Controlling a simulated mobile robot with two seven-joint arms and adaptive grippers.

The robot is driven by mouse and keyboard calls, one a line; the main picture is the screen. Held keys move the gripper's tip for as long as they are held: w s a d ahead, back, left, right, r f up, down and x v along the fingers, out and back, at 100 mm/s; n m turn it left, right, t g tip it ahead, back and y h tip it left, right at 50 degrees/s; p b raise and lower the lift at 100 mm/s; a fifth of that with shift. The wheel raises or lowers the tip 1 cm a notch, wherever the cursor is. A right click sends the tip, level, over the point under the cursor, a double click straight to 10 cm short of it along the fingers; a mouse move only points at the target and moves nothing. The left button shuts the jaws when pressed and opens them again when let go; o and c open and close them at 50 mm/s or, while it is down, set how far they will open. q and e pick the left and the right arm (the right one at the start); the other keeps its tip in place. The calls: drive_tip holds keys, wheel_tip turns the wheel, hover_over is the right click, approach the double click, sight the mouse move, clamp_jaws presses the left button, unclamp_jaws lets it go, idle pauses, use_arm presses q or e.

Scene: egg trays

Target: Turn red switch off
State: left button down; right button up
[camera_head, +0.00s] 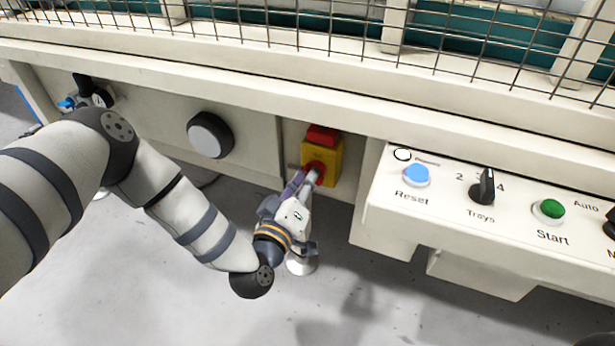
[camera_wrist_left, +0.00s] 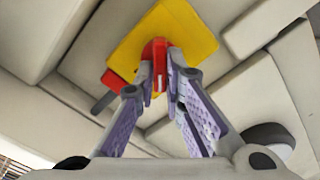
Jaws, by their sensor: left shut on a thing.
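The red switch (camera_wrist_left: 158,52) is a red rotary knob on a yellow plate, shown close up in the left wrist view. In the head view its yellow box (camera_head: 332,158) with a red top (camera_head: 322,134) is fixed to the front of the machine. My left gripper (camera_head: 313,172) reaches the knob from the front. In the left wrist view its fingertips (camera_wrist_left: 160,62) are shut on the knob, one on each side, and cover part of it. My right gripper is in neither view.
A control panel to the right has a blue Reset button (camera_head: 416,175), a black Trays selector (camera_head: 484,187) and a green Start button (camera_head: 548,210). A round black-and-white knob (camera_head: 208,134) is on the machine front at left. Wire mesh (camera_head: 300,30) runs above. Floor below is largely open.

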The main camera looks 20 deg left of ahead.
use_arm(q)
drive_tip(key=shift+f+n, duration=0.15)
drive_tip(key=shift+n, duration=2)
drive_tip(key=shift+f+n, duration=0.15)
drive_tip(key=shift+n, duration=2)
drive_tip(key=c, duration=1.7)
unclamp_jaws()
drive_tip(key=s, duration=1.2)
drive_tip(key=shift+a, duration=0.25)
drive_tip(key=shift+r, duration=0.15)
